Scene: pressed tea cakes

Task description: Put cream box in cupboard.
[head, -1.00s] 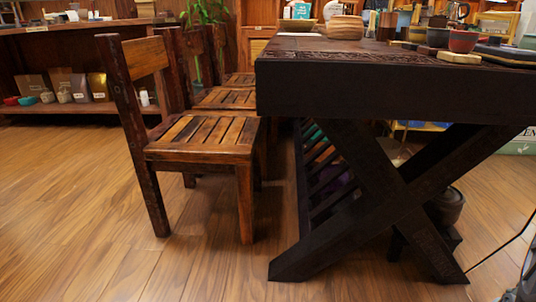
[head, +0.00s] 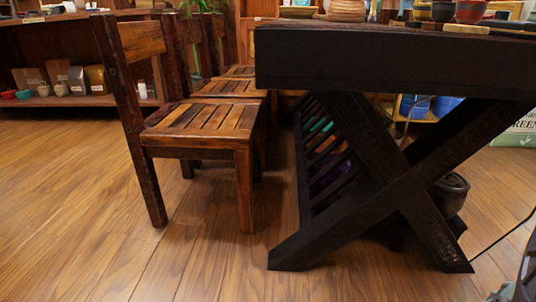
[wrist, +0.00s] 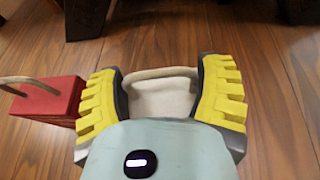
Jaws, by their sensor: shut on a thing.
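My gripper (wrist: 163,92) shows in the wrist view with its two yellow ridged fingers on either side of a cream box (wrist: 160,98), closed on it. A pale cord-like strip runs along the box's upper edge. The lower part of the box is hidden behind my gripper's body. Wood floor shows beyond it. In the head view neither my gripper's fingers nor the cream box can be made out. No cupboard is clearly recognisable; a wooden cabinet front (head: 246,40) shows partly at the back, behind the chairs and table.
A red box (wrist: 48,100) with a cord handle is close beside the left finger. A dark cross-legged table (head: 390,60) fills the right, with wooden chairs (head: 205,118) along its left. Low shelves (head: 75,102) stand back left. Floor (head: 70,190) at left is clear.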

